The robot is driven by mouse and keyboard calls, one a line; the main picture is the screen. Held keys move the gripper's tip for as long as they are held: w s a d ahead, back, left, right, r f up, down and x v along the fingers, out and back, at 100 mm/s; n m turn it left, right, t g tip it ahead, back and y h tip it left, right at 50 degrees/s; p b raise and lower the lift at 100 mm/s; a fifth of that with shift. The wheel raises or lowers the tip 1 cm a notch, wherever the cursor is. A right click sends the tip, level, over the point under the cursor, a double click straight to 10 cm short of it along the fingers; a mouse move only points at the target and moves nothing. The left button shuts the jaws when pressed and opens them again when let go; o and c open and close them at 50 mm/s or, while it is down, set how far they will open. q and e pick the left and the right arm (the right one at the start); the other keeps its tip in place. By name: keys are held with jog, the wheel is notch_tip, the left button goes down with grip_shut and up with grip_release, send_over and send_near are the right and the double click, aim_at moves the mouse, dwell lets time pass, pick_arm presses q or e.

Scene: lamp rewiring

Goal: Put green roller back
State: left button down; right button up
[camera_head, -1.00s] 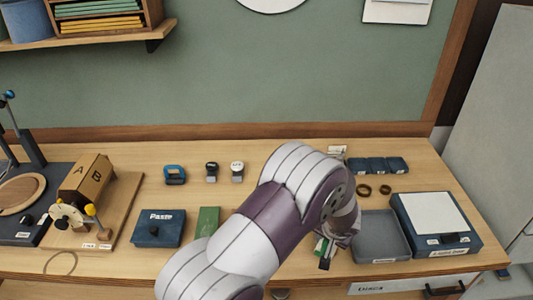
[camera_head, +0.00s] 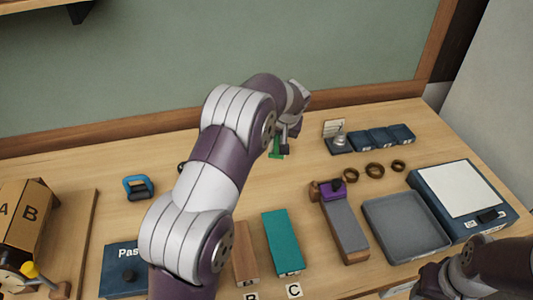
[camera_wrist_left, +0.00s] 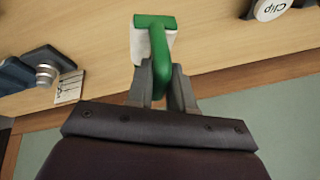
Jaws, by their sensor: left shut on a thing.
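The green roller (camera_head: 277,150) has a green handle and a pale part. It shows at the back middle of the table, partly hidden by my gripper. My left gripper (camera_head: 285,143) is shut on its green handle. The left wrist view shows the green roller (camera_wrist_left: 154,32) beyond the fingertips, with the handle between my two grey fingers (camera_wrist_left: 161,85). I cannot tell whether the roller touches the table. At the bottom right, part of my right arm and its dark gripper end (camera_head: 432,282) show; its fingers are not clear.
A blue-handled tool (camera_head: 138,187) stands left. A Paste box (camera_head: 125,270), teal block (camera_head: 283,243) and purple-topped grey strip (camera_head: 344,222) lie in front. Right are dark blocks (camera_head: 383,137), rings (camera_head: 375,170), a grey tray (camera_head: 405,226) and a blue case (camera_head: 468,197). A Clip-labelled object (camera_wrist_left: 270,9) is near the roller.

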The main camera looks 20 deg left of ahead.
aim_at(273, 152)
pick_arm(q)
jog(key=a+f, duration=0.1)
jog(key=f, duration=0.3)
jog(key=s+a+f+p, duration=0.1)
jog(key=f, duration=0.1)
jog(key=shift+s+a, duration=0.1)
jog(key=shift+a, duration=0.25)
jog(key=shift+f, duration=0.15)
jog(key=c, duration=1)
grip_release()
